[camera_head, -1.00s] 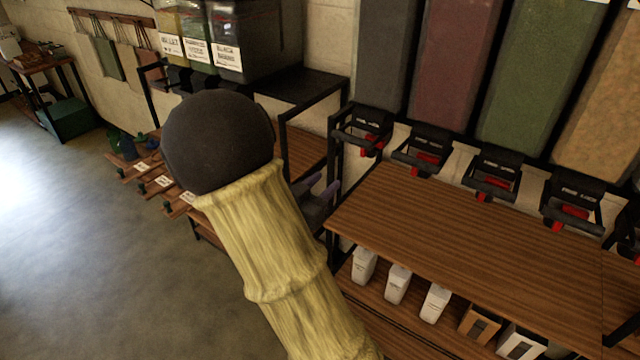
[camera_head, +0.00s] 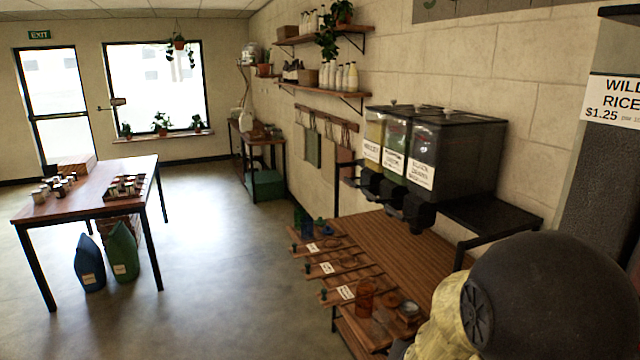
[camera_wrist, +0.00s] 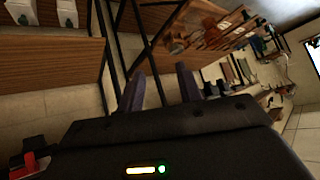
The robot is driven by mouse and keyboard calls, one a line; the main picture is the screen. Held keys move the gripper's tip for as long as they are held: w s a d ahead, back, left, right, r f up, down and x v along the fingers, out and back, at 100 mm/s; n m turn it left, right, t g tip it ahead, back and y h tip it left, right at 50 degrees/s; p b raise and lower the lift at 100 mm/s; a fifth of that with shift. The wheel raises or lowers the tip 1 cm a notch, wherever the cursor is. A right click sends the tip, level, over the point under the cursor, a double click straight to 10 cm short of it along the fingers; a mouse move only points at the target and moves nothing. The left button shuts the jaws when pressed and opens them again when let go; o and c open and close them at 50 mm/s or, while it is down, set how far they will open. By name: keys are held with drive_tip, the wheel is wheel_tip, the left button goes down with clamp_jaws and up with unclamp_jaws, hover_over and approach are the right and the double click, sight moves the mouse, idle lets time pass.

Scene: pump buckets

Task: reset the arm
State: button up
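My arm shows at the lower right of the head view as a dark round joint and a pale yellow sleeve. My gripper is hidden there. In the wrist view my gripper (camera_wrist: 161,82) has two purple-grey fingers standing apart with nothing between them. Beyond the fingers are a pale floor, black shelf legs and wooden shelf boards (camera_wrist: 52,68). I see no contact between the fingers and anything.
Bulk dispensers (camera_head: 455,155) stand along the right wall above a wooden counter (camera_head: 405,250) with small labelled trays (camera_head: 335,268). A table (camera_head: 90,190) with jars stands at left, with two bags (camera_head: 122,252) beneath it. The floor between (camera_head: 215,250) is clear.

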drive_tip(key=s+a+n+g+y, duration=0.1)
drive_tip(key=s+a+n+g, duration=0.1)
drive_tip(key=s, duration=0.4)
drive_tip(key=s+a+f+n+g+y, duration=0.1)
drive_tip(key=s+a+n+g+y, duration=0.1)
drive_tip(key=s, duration=0.5)
drive_tip(key=shift+a+n+g, duration=0.3)
drive_tip(key=shift+n+g, duration=0.6)
drive_tip(key=shift+g, duration=0.1)
drive_tip(key=shift+s+f, duration=0.1)
drive_tip(key=shift+d, duration=0.1)
